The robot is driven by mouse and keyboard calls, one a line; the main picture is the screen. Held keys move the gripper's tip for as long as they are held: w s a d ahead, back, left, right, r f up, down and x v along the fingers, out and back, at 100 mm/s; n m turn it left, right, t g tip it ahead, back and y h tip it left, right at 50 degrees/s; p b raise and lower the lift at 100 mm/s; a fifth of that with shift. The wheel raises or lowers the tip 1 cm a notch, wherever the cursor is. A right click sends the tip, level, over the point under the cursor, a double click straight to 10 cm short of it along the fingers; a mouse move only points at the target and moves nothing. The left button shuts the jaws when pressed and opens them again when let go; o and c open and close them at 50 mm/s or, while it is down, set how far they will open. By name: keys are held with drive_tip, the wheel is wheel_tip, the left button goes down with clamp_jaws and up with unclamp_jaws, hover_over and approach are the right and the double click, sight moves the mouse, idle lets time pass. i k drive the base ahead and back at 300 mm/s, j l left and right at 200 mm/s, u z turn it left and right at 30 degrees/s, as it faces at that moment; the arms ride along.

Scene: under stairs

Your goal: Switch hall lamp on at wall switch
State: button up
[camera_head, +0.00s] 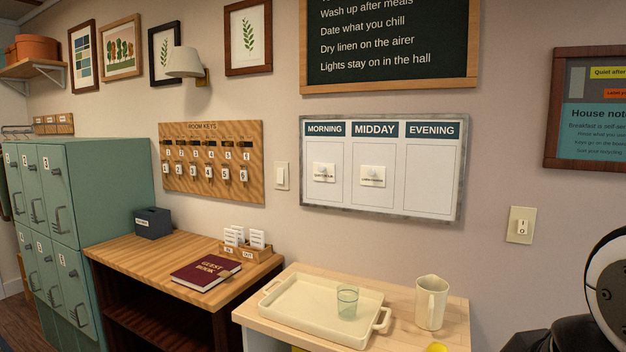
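A wall lamp (184,63) with a cream shade hangs among the picture frames at upper left; no clear glow shows in it. A plain white switch plate (282,176) is on the wall between the key board and the planner board. A second switch (521,225), on a beige plate with a small white rocker bearing marks, is on the wall at right, below the notice board. No label shows which one is for the hall lamp. My gripper is out of view; a black and white part of my arm shows at the lower right edge.
A light wood table (455,325) holds a cream tray (290,318) with a glass, and a jug (431,302). Left of it are a desk with a guest book (206,274) and green lockers (110,190). The wall around the right switch is clear.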

sight(280, 171)
drive_tip(key=i+j+z, duration=0.15)
drive_tip(key=i+j, duration=0.2)
drive_tip(key=i+j+z, duration=0.1)
drive_tip(key=i+j, duration=0.25)
drive_tip(key=i+j+z, duration=0.15)
drive_tip(key=i+j, duration=0.2)
drive_tip(key=j, duration=0.2)
drive_tip(key=i+j+z, duration=0.1)
drive_tip(key=i+j, duration=0.2)
drive_tip(key=j, duration=0.15)
drive_tip(key=i+j, duration=0.1)
drive_tip(key=j, duration=0.2)
drive_tip(key=j+z, duration=0.15)
drive_tip(key=j, duration=0.15)
drive_tip(key=i, duration=0.05)
